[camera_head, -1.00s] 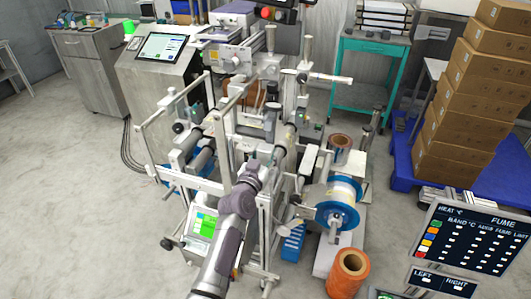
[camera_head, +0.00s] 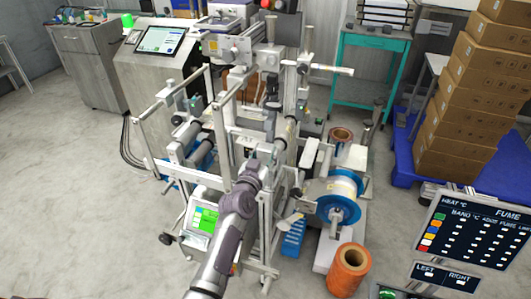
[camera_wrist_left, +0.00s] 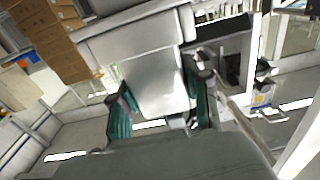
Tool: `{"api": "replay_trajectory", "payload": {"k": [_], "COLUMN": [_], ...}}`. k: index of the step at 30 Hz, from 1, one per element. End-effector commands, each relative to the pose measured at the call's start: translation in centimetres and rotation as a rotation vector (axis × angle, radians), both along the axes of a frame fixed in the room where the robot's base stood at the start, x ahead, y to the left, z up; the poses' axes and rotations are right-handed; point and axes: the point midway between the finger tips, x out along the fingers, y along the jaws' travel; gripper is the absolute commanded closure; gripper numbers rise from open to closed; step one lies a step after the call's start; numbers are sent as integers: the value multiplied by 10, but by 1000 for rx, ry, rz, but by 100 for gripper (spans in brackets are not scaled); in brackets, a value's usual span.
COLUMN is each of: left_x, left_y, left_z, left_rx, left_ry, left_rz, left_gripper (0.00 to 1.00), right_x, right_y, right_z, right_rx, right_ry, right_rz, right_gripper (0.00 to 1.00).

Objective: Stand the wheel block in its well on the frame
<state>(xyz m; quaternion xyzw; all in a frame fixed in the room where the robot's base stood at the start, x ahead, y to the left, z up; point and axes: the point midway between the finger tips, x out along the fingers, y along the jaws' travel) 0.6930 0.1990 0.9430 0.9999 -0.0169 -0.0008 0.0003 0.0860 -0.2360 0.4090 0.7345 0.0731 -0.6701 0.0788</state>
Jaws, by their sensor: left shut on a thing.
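My left gripper (camera_wrist_left: 158,100) shows in the wrist view, with a teal-padded finger on each side of a pale grey block. It is shut on this block (camera_wrist_left: 153,75), which I take to be the wheel block. In the head view, my left arm reaches up from the bottom to the steel frame (camera_head: 228,128) with its rollers. The gripper's fingers and the held block are hard to make out there against the machine. I cannot pick out the well in either view. My right gripper is not in view.
A blue-flanged reel (camera_head: 338,204) and an orange roll (camera_head: 348,270) are at the frame's right. A control screen (camera_head: 160,40) stands behind left. Stacked cartons (camera_head: 465,105) and a teal cart (camera_head: 378,98) are at the back right. The floor (camera_head: 60,200) at left is clear.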

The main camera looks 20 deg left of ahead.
Motion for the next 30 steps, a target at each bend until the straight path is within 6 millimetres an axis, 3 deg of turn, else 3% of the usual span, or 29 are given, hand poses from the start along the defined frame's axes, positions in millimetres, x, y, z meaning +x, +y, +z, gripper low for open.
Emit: {"api": "replay_trajectory", "payload": {"k": [30], "left_x": [-2], "left_y": [0], "left_z": [-15], "left_rx": [0], "left_ry": [-1], "left_rz": [-1], "left_gripper": [94], "right_x": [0], "right_y": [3], "right_z": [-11], "right_rx": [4], "right_ry": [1], "right_rz": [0], "right_gripper": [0]}}
